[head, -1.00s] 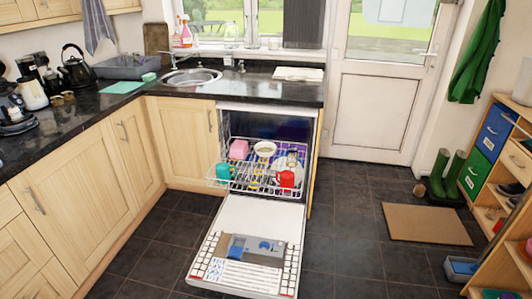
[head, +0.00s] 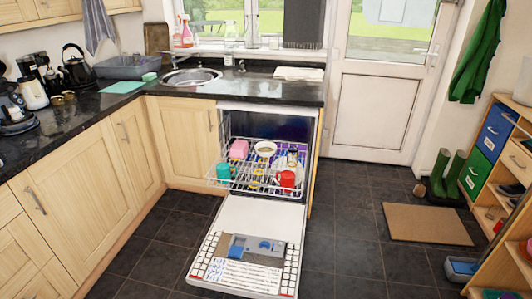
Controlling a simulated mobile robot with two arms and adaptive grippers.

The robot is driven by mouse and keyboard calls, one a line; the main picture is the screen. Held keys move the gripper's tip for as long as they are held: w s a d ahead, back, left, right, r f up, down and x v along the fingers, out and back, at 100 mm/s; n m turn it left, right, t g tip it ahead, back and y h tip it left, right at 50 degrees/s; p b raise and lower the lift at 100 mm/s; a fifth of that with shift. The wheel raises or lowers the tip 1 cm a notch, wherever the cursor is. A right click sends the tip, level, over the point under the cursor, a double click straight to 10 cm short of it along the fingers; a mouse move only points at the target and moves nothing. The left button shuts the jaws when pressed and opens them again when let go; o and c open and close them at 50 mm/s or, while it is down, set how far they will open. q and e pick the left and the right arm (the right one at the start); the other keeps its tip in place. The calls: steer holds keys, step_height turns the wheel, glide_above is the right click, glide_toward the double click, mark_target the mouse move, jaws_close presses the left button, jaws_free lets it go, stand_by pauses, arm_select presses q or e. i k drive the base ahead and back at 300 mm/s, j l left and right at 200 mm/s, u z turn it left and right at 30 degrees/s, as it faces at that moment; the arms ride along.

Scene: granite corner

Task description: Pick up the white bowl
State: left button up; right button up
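A white bowl (head: 265,149) sits in the pulled-out rack of the open dishwasher, toward the back middle of the rack. It looks upright, with its hollow side up. The white wire rack (head: 232,186) also holds a pink item (head: 239,149) to the left of the bowl, a teal cup (head: 223,172) at the front left and a red mug (head: 286,180) at the front right. Neither of my grippers is in view.
The dishwasher door (head: 245,262) is folded down over the floor in front of the rack. Dark tiled floor (head: 345,255) is clear to its right. A wooden shelf unit (head: 485,215) stands at the right, green boots (head: 440,175) beside it. Cupboards (head: 80,205) line the left.

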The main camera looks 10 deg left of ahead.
mark_target(264, 149)
steer(key=i+u, duration=0.1)
steer(key=u, duration=0.35)
steer(key=i+l+u, duration=0.35)
steer(key=l, duration=0.25)
steer(key=i+l+u, duration=0.15)
steer(key=l, duration=0.2)
steer(key=i+l+u, duration=0.2)
steer(key=l, duration=0.15)
